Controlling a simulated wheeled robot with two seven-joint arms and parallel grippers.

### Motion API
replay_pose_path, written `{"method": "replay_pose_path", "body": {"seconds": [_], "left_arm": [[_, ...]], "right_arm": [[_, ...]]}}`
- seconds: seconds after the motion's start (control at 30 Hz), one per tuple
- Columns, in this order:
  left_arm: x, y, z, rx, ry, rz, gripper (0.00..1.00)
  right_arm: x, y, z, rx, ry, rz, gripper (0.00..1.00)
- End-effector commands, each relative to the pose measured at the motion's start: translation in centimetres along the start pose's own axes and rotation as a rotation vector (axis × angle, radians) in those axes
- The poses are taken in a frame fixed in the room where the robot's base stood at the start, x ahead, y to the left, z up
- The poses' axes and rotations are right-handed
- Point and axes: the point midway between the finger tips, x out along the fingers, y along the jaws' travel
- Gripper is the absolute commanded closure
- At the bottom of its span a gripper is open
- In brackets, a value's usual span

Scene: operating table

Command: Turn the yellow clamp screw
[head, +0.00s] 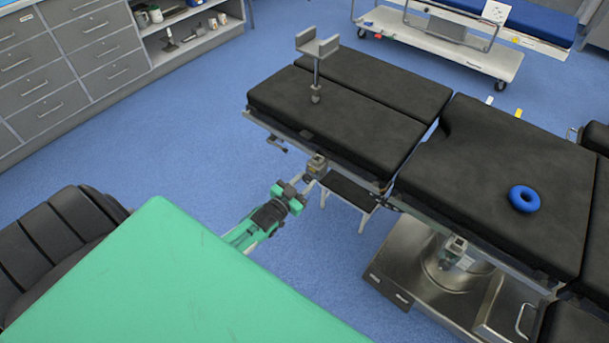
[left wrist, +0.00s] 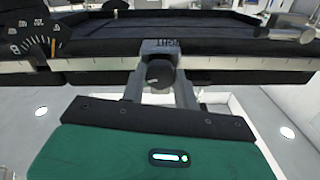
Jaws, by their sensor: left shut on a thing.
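My left gripper (head: 308,182) reaches to the near side rail of the operating table, at a small grey clamp (head: 317,163). In the left wrist view the gripper's two fingers (left wrist: 159,88) stand on either side of a dark round knob (left wrist: 158,73) under the clamp block (left wrist: 161,46) on the rail. The gripper is shut on this knob, which looks dark, not yellow. No yellow screw can be made out. The fingertips are partly hidden behind the knob and clamp. My right gripper is not in view.
The black-padded operating table (head: 500,190) carries a blue ring (head: 524,198) and a U-shaped support on a post (head: 317,48). A step stool (head: 349,190) stands close beside the gripper. In the left wrist view a dial (left wrist: 35,42) sits on the rail. Blue floor lies clear left of the table.

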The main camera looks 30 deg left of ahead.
Motion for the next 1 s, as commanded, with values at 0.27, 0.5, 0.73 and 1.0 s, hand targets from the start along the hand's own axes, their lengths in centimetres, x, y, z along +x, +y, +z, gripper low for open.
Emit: {"method": "replay_pose_path", "body": {"seconds": [0.27,0.5,0.73,1.0], "left_arm": [[-0.1,0.0,0.1,-0.262,-0.003,0.0,0.92],[-0.1,0.0,0.2,-0.49,-0.003,0.0,0.92],[-0.1,-0.1,0.3,-0.709,-0.003,-0.001,0.92],[-0.1,-0.1,0.4,-0.959,-0.004,-0.001,0.92]], "right_arm": [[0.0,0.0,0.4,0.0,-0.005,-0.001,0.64],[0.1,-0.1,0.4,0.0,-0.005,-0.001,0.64],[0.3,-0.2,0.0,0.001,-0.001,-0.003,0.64],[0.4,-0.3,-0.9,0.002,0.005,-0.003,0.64]]}}
